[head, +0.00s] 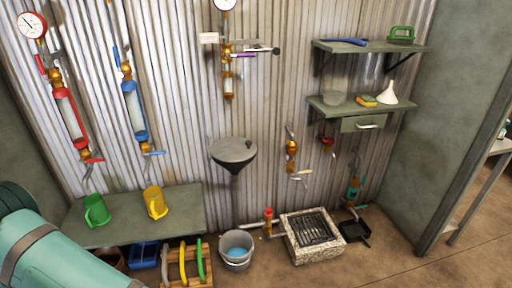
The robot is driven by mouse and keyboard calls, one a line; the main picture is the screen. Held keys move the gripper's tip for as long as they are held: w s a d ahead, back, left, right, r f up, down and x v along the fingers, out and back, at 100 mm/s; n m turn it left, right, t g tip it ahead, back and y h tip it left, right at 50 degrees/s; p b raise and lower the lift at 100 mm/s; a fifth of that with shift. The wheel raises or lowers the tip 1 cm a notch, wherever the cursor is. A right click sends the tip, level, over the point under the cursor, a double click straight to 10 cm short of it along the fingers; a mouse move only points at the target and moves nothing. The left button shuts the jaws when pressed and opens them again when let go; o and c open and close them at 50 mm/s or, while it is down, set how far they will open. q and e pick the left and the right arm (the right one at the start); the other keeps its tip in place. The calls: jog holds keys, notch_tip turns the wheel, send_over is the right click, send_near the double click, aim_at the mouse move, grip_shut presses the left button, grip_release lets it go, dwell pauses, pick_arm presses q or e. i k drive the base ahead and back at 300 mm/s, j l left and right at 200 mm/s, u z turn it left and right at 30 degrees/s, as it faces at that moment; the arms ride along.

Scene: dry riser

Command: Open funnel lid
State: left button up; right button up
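A dark grey funnel (235,158) stands against the corrugated wall near the middle of the head view, on a thin vertical pipe. A flat grey lid (232,148) covers its top, with a small dark knob (248,144) towards the right side. The lid looks shut. Neither my left nor my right gripper is in view, and nothing touches the funnel or lid.
A grey bucket (236,262) stands below the funnel. A bench at left holds a green jug (97,210) and a yellow jug (155,202). A gauge pipe with valve (227,52) hangs above the funnel. Shelves (365,106) are at right.

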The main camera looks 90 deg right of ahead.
aim_at(232, 149)
jog(key=z, duration=2.85)
